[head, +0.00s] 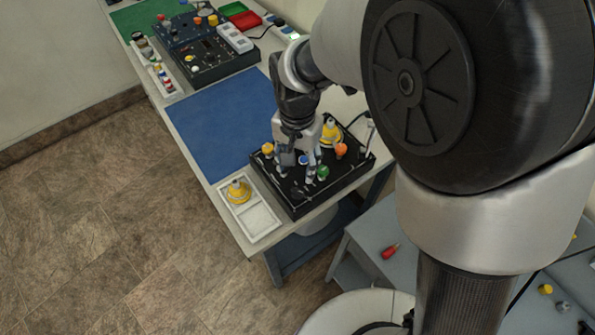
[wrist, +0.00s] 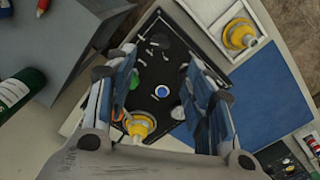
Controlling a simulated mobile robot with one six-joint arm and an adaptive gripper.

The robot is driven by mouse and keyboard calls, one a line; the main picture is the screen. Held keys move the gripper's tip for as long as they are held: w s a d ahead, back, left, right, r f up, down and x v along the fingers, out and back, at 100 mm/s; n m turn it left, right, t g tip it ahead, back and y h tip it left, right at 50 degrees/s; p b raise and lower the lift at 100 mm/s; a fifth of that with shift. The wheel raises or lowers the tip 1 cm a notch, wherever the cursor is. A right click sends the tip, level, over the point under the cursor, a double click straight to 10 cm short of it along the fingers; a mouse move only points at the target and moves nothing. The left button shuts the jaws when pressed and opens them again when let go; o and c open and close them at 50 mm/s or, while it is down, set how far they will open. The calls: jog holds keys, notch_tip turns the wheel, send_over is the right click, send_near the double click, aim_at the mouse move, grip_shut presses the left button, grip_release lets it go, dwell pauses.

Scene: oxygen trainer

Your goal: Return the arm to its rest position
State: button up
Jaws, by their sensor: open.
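My gripper (head: 303,168) is over the black trainer panel (head: 298,205) near the front end of the bench. In the wrist view my gripper (wrist: 163,85) has its fingers apart, with nothing between the tips. The panel (wrist: 150,60) shows below the fingers with a blue knob (wrist: 161,91) between them. A yellow fitting (wrist: 138,126) is near the gripper's base. Part of the panel is hidden by my gripper.
A white tray (head: 262,222) with a yellow fitting (head: 238,192) lies beside the panel. A blue mat (head: 215,122) is bare. A second panel (head: 212,60) and a red bin (head: 246,19) are farther back. A grey side table (head: 375,225) holds a red item (head: 390,251).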

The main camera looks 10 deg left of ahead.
jog(key=shift+r, duration=0.4)
jog(key=s+d+r+t, duration=0.1)
jog(key=s+d+r, duration=0.1)
jog(key=d+r, duration=0.3)
jog(key=s+d+r+n+t, duration=0.1)
jog(key=s+d+r, duration=0.25)
jog(key=d, duration=0.35)
jog(key=s+d+r+t, duration=0.1)
jog(key=d+r, duration=0.4)
jog(key=d, duration=0.1)
jog(key=s+d+n+t, duration=0.1)
jog(key=s+d, duration=0.5)
jog(key=s, duration=0.2)
jog(key=shift+r+t+b, duration=0.3)
jog(key=shift+r, duration=0.05)
